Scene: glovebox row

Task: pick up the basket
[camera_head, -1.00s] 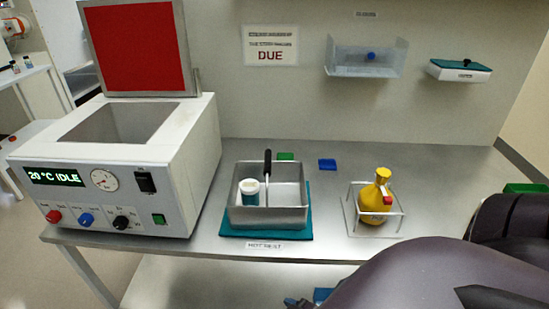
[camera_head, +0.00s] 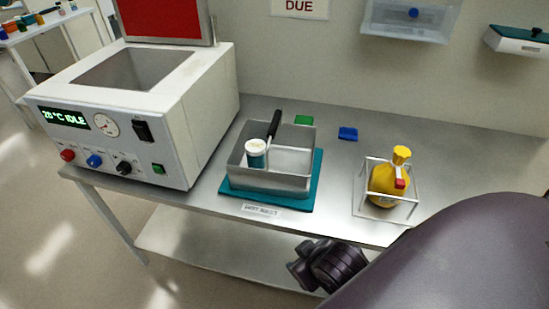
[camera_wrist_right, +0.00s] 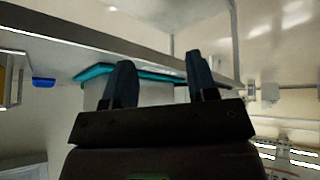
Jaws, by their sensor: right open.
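The basket (camera_head: 285,183) is a rectangular grey metal tub with a black upright handle (camera_head: 271,124). It stands on a teal mat (camera_head: 240,193) in the middle of the bench. A white-capped jar (camera_head: 256,155) with a teal body is inside it at the left. My right gripper (camera_head: 303,268) is in front of the bench, apart from the basket and lower in the picture. In the right wrist view its two dark fingers (camera_wrist_right: 160,74) are spread and empty, with the basket's grey wall (camera_wrist_right: 153,93) and the mat's edge behind them. My left gripper is not in view.
A white heated bath (camera_head: 150,110) with an open red-faced lid stands left of the basket. A yellow bottle (camera_head: 388,178) in a clear holder stands at right. Green (camera_head: 303,120) and blue (camera_head: 347,133) blocks lie behind. The bench's front edge lies between gripper and basket.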

